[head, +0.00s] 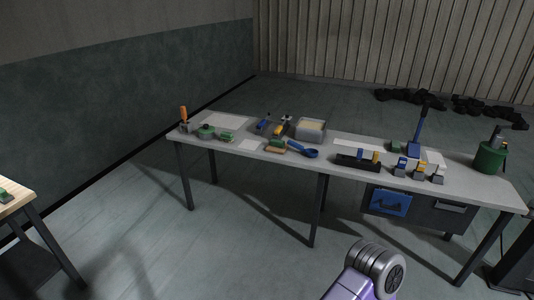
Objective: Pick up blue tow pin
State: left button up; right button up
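A long grey table (330,148) stands ahead of me. Several small blue things lie on it, and I cannot tell for sure which is the tow pin. One blue upright piece (360,155) stands in a low black rack (345,161) right of the table's middle, beside a yellow one (375,157). Another blue-topped piece (402,162) stands in a small grey block just right of the rack. A small blue item (263,124) lies farther left, near the back. Neither gripper shows; only a purple and grey part of my arm is at the bottom.
A grey bin (311,129), a blue scoop (310,153), brushes, an orange-handled tool (184,114), a blue-handled tool (418,130) and a green canister (489,157) share the table. A wooden table (14,196) is at the left edge. The floor between is clear.

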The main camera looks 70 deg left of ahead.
aim_at(359, 152)
jog(key=u, duration=1.15)
jog(key=i, duration=0.25)
jog(key=u, duration=0.95)
jog(key=i, duration=1.35)
jog(key=z, duration=0.5)
jog(key=i, duration=1.05)
jog(key=z, duration=1)
